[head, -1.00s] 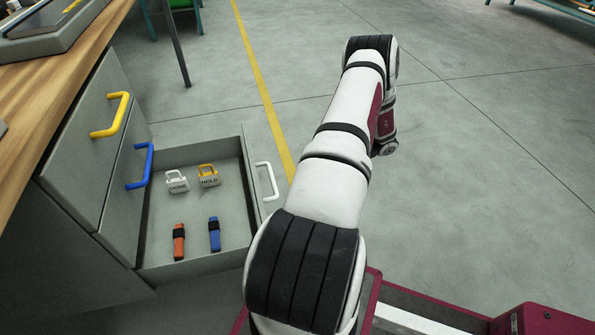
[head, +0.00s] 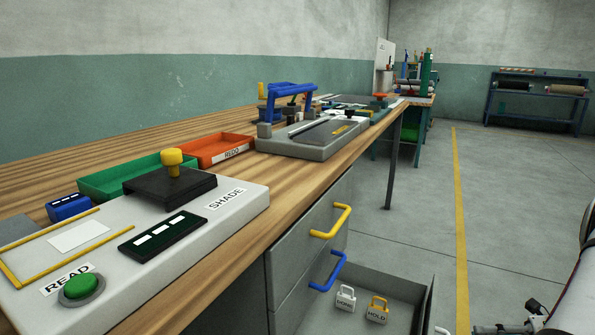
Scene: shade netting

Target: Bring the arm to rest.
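Only a part of my arm (head: 575,290) shows, at the right edge of the head view, to the right of the open drawer. My gripper is outside the picture, so its fingers cannot be seen. The open bottom drawer (head: 408,288) juts out from under the wooden bench. It holds a white padlock-shaped tag (head: 345,299) and a yellow-handled tag marked HOLD (head: 377,309). The front part of the drawer is cut off by the lower picture edge.
The wooden bench (head: 240,250) carries a grey SHADE device (head: 150,270) with a green READ button (head: 82,287), a green tray (head: 105,184), a red REDO tray (head: 205,150) and a blue-handled fixture (head: 300,148). Two upper drawers are shut.

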